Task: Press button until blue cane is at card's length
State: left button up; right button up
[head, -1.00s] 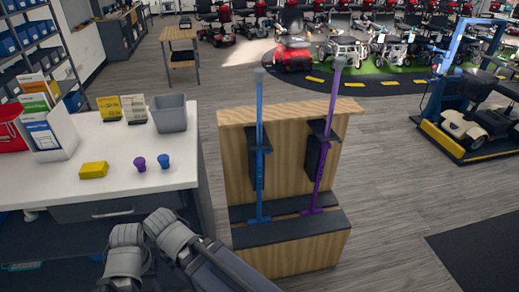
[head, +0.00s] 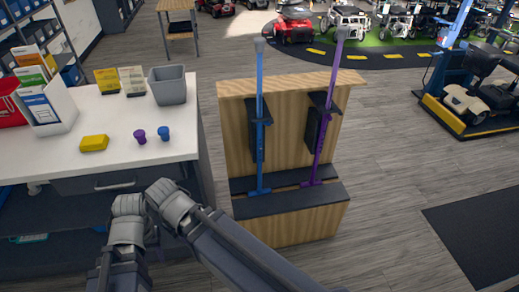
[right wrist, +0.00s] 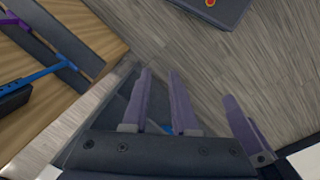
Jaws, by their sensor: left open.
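The blue cane (head: 260,118) stands upright in a wooden stand (head: 290,90), with its foot on the dark ledge. A purple cane (head: 325,120) leans slightly beside it to the right. The card and the button cannot be told for sure. My left gripper (head: 128,207) is by the counter's front edge, left of the stand; its fingers are not clear in the head view. My right arm reaches in beside it. In the right wrist view my right gripper (right wrist: 158,95) has parted fingers with nothing between them. Part of the blue cane (right wrist: 45,72) shows at the left.
The white counter (head: 50,165) holds a yellow block (head: 94,143), purple and blue small cups (head: 140,136), a grey bin (head: 168,85) and leaflets. A dark slab with a red-orange mark (right wrist: 210,3) is at the right wrist view's top.

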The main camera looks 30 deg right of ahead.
grip_shut()
jog(key=shift+f, duration=0.1)
dwell(1.2)
